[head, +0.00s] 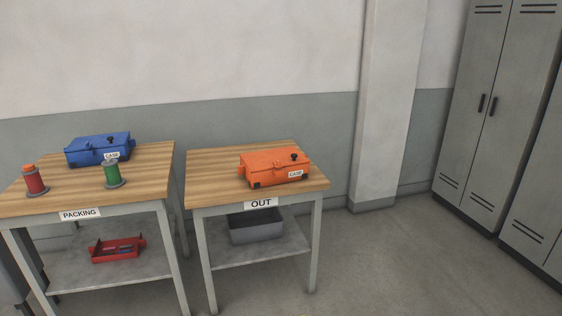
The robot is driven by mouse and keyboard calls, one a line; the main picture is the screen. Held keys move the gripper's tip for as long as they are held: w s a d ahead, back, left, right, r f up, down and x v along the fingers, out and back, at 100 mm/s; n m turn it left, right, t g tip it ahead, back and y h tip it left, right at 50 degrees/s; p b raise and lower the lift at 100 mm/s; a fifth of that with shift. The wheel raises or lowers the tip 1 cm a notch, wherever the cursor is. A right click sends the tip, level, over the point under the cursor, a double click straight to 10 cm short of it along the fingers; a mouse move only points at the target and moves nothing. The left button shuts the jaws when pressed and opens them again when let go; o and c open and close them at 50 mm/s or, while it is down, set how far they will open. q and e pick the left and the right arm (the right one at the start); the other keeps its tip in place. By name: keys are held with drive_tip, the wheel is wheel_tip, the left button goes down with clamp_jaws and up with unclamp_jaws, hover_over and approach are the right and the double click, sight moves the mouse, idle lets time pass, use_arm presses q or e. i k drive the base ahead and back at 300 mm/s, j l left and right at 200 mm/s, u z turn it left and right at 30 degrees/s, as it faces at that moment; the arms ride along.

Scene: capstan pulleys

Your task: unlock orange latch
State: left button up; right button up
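An orange case (274,164) with a "CASE" label sits shut on the wooden top of the OUT table (222,189). A small black knob (294,156) stands on its lid near the right end. Dark corner pieces show at its lower front. The latch itself is too small to make out for certain, and I cannot tell whether it is locked. Neither of my grippers is in the head view.
The PACKING table (140,188) stands to the left, with a blue case (98,146), a red spool (34,181) and a green spool (112,174). A red tray (118,254) and grey bin (256,230) sit on lower shelves. Lockers (498,100) stand right; floor before them is clear.

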sight(277, 164)
drive_tip(key=i+l+u, duration=0.1)
drive_tip(key=i+l, duration=0.35)
drive_tip(key=l, duration=0.2)
drive_tip(key=i+l+u, duration=0.15)
drive_tip(key=i+l, duration=0.25)
drive_tip(key=l, duration=0.25)
drive_tip(key=i+l+u, duration=0.15)
drive_tip(key=l, duration=0.2)
drive_tip(key=i+l, duration=0.2)
drive_tip(key=l, duration=0.2)
drive_tip(key=i+l+u, duration=0.15)
drive_tip(key=l, duration=0.2)
drive_tip(key=i+l, duration=0.2)
drive_tip(key=l, duration=0.2)
drive_tip(key=u, duration=0.05)
